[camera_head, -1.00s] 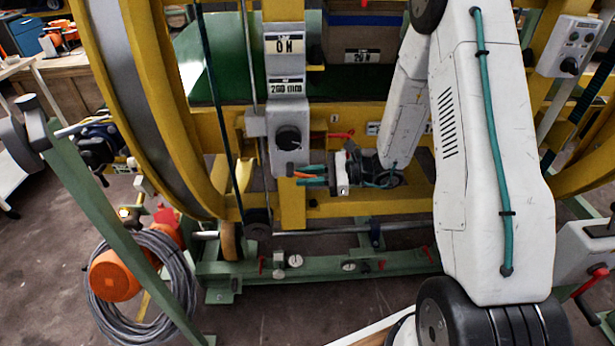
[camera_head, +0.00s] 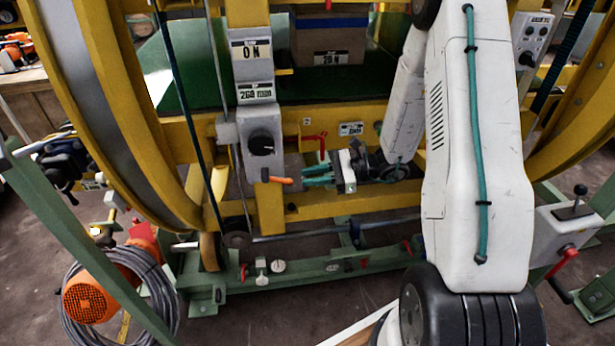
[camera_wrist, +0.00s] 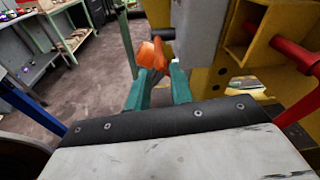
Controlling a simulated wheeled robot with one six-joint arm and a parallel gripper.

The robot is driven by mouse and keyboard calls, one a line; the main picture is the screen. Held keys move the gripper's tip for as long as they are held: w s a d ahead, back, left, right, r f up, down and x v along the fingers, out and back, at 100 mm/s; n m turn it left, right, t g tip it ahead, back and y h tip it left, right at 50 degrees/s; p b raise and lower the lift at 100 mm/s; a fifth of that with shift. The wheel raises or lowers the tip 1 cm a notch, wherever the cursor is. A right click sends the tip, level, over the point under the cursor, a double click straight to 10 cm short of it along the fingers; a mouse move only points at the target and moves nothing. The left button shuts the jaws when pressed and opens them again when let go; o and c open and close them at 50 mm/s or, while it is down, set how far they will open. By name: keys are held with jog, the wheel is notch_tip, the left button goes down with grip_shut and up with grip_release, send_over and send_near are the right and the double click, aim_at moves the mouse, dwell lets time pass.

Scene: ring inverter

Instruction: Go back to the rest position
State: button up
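My gripper (camera_head: 304,176) has two teal fingers, which stand apart and hold nothing. In the wrist view the fingers (camera_wrist: 158,68) also show with a gap between them. An orange handle (camera_head: 277,180) sits low on the grey control box (camera_head: 262,148), just left of the fingertips, with a small gap in the head view. In the wrist view the orange handle (camera_wrist: 152,54) shows just beyond the fingertips. My white arm comes down the right side of the head view.
The large yellow ring frame (camera_head: 110,110) surrounds the work area. A red lever (camera_head: 316,138) is close above my gripper. A green base rail (camera_head: 300,270) runs below.

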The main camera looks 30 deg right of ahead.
dwell(0.3)
jog(key=s+a+r+n+g+h, duration=0.2)
jog(key=s+r+n+g, duration=0.25)
jog(key=s, duration=0.25)
jog(key=s+a+r+n+g+h, duration=0.2)
jog(key=s+r+n+g+h, duration=0.1)
jog(key=s+n+g, duration=0.4)
jog(key=s+r+n+t+h, duration=0.6)
jog(key=s+r+n+h, duration=0.3)
jog(key=s+r, duration=0.4)
jog(key=shift+r+h, duration=0.5)
jog(key=shift+r, duration=0.2)
